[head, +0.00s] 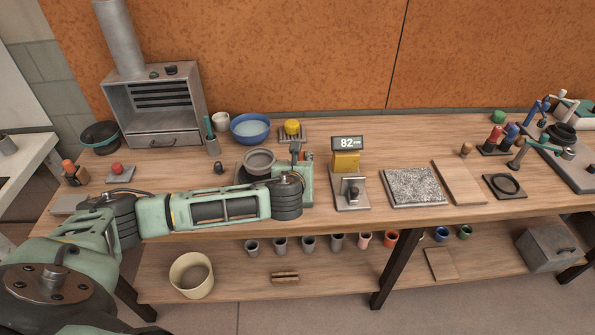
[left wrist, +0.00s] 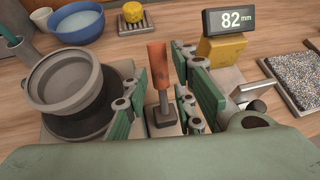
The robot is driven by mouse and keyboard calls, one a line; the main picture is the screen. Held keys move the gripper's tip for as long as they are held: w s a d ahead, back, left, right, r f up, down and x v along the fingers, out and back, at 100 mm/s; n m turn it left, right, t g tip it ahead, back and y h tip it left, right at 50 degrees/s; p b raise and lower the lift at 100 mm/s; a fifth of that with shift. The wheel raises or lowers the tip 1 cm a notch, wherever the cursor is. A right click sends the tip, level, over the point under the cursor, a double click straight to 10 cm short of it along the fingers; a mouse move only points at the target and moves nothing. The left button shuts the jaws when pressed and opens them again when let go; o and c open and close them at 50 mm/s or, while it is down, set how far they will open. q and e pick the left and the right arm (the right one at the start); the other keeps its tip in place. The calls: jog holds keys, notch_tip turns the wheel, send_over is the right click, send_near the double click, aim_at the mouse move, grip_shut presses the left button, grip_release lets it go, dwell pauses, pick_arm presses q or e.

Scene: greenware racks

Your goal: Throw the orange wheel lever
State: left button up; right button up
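The orange wheel lever (left wrist: 158,72) stands upright on a small dark base just right of the pottery wheel (left wrist: 84,124) in the left wrist view. A grey bowl (left wrist: 67,80) sits on the wheel; it also shows in the head view (head: 260,161). My left gripper (left wrist: 160,88) is open, with its green fingers on either side of the lever. I cannot tell whether a finger touches it. In the head view my left gripper (head: 301,172) reaches the wheel from the left and largely hides the lever. My right gripper is not in view.
Right of the lever stands a yellow gauge reading 82 mm (head: 347,143). Behind are a blue bowl (head: 250,128) and a yellow sponge (head: 292,127). A speckled slab (head: 414,186) lies further right.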

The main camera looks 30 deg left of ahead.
pick_arm(q)
jog(key=v, duration=1.1)
jog(key=shift+s, duration=0.15)
